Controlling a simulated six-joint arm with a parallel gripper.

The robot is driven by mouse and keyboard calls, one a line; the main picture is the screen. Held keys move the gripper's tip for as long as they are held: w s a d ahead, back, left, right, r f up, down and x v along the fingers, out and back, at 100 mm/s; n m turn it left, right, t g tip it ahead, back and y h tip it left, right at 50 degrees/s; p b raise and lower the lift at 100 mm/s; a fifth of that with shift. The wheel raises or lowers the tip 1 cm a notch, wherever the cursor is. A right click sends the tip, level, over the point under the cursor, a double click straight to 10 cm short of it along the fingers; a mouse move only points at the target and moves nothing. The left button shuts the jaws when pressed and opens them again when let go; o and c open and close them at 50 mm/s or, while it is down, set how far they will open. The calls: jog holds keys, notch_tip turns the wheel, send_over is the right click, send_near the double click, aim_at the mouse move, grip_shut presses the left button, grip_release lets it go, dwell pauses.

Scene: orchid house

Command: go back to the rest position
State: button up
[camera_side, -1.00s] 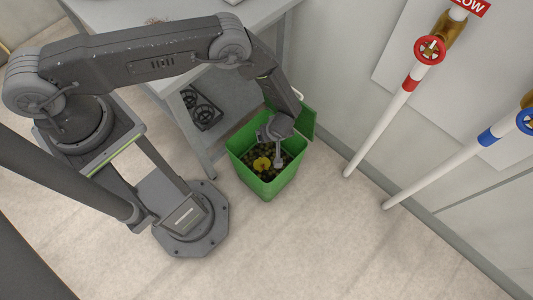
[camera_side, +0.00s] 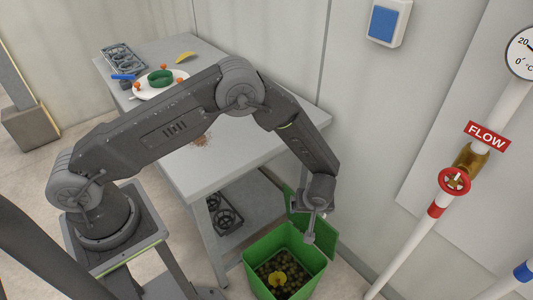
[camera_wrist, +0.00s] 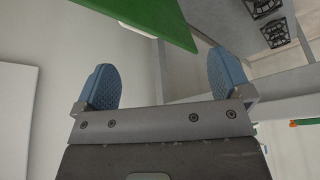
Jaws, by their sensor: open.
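My gripper (camera_side: 310,228) hangs above the green bin (camera_side: 250,272), near its open lid (camera_side: 305,238). In the wrist view my gripper (camera_wrist: 165,80) has its two blue pads wide apart with nothing between them. Part of the green lid (camera_wrist: 150,15) shows beyond the pads at the top. A yellow piece (camera_side: 279,278) lies on dark green and brown stuff inside the bin. My arm is bent and reaches over the table.
The grey table (camera_side: 215,165) bears a white plate (camera_side: 178,88) with a green ring, several orange bits, a grey tray (camera_side: 122,57) and a yellow piece (camera_side: 186,56). A pipe with a red valve wheel (camera_side: 454,181) stands along the wall at right.

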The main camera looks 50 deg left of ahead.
jog(key=s+a+r+m+h, duration=0.1)
jog(key=s+a+r+m, duration=0.2)
jog(key=r, duration=1.1)
jog(key=s+a+r+m, duration=0.1)
jog(key=s+a+r, duration=0.3)
jog(key=r, duration=1)
jog(key=s+a+r+m+t+h, duration=0.1)
jog(key=s+a+r+m, duration=0.1)
jog(key=s, duration=0.7)
jog(key=s+a+r+m+t+h, duration=0.1)
jog(key=s+a+r+m, duration=0.1)
jog(key=s+r, duration=0.5)
jog(key=shift+s+r+m+t, duration=0.25)
jog(key=shift+s+m+t, duration=0.15)
jog(key=shift+s+m, duration=0.65)
jog(key=shift+s, duration=0.1)
jog(key=shift+c, duration=0.5)
